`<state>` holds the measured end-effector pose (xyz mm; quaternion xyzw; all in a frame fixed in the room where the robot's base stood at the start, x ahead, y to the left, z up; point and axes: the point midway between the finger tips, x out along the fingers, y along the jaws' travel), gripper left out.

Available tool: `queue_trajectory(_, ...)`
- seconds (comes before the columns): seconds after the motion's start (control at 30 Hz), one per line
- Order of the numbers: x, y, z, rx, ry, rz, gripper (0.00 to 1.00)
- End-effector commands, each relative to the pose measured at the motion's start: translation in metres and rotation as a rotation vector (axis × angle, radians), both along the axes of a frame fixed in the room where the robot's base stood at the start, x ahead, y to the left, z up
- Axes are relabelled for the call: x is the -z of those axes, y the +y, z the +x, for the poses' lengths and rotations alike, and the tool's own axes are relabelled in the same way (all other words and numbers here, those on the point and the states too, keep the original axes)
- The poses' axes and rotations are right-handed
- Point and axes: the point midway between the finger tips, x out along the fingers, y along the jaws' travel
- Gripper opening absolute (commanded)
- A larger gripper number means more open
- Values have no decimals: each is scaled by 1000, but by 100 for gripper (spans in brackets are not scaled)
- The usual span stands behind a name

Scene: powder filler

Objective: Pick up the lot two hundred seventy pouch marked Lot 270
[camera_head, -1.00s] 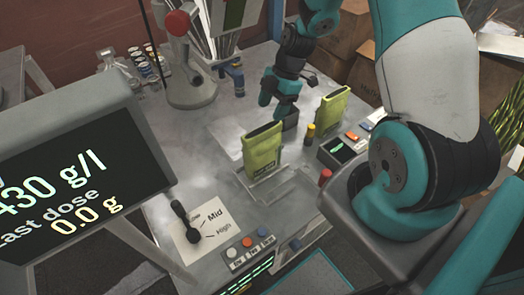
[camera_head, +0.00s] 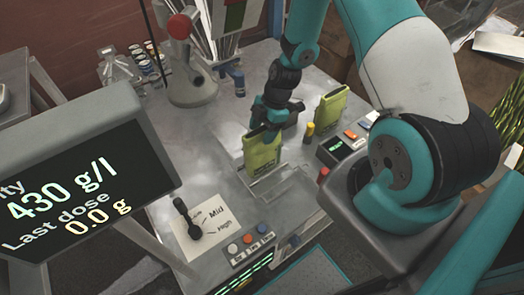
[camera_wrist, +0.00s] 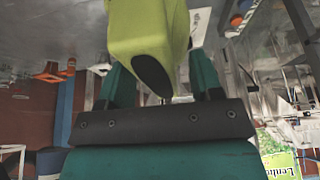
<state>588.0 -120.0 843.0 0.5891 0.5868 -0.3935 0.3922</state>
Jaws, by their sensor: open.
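Two yellow-green pouches stand on the metal bench, and I cannot read a lot number on either. The front pouch (camera_head: 262,153) stands upright on a clear plate, its top partly hidden by my gripper. The back pouch (camera_head: 331,106) stands further right, apart from my gripper. My gripper (camera_head: 266,122) is open at the top of the front pouch. In the wrist view, a yellow-green pouch (camera_wrist: 146,28) with a dark end reaches down between the two teal fingers of my gripper (camera_wrist: 160,80). I cannot tell whether the fingers touch it.
A display (camera_head: 75,180) reading 430 g/l fills the left. A lever (camera_head: 188,217) on a Mid/High card and a button panel (camera_head: 250,247) sit at the front. A small yellow-capped container (camera_head: 309,130) and a dark box (camera_head: 335,150) stand right of the front pouch.

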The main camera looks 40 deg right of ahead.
Motion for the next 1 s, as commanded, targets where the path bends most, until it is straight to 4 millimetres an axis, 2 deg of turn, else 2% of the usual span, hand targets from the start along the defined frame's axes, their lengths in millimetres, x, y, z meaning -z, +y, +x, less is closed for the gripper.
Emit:
queue_trajectory(0.73,5,0,0,0,0,0,60)
queue_trajectory(1.0,5,0,0,0,0,0,0)
